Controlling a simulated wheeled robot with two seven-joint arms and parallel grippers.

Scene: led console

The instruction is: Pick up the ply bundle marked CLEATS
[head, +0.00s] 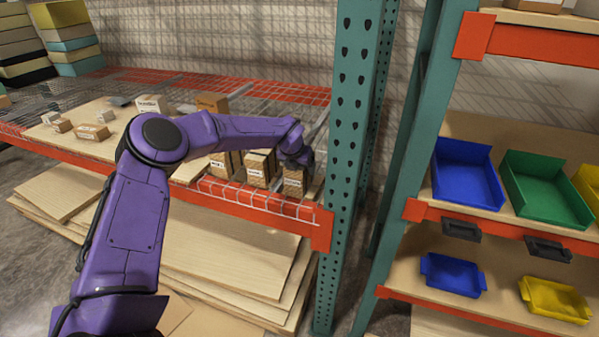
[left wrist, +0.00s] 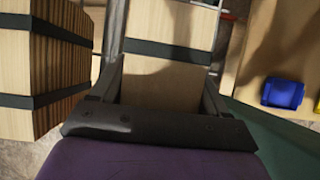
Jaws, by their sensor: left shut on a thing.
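My left gripper (head: 295,160) reaches over the front right end of the rack shelf and is shut on a ply bundle (head: 293,184). In the left wrist view this pale wooden bundle (left wrist: 165,83) with dark straps sits between the two fingers. Its white label faces front in the head view, but the lettering is too small to read. A second labelled bundle (head: 256,170) stands just left of it, and a third (head: 218,164) stands further left. I cannot tell which label reads CLEATS. I cannot tell whether the held bundle is clear of the shelf.
A neighbouring strapped bundle (left wrist: 45,65) is close on the left in the left wrist view. A teal rack post (head: 350,140) stands close right of the gripper. Smaller boxes (head: 92,132) lie on the shelf's left part. Blue (head: 466,172) and green (head: 545,188) bins sit on the right rack.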

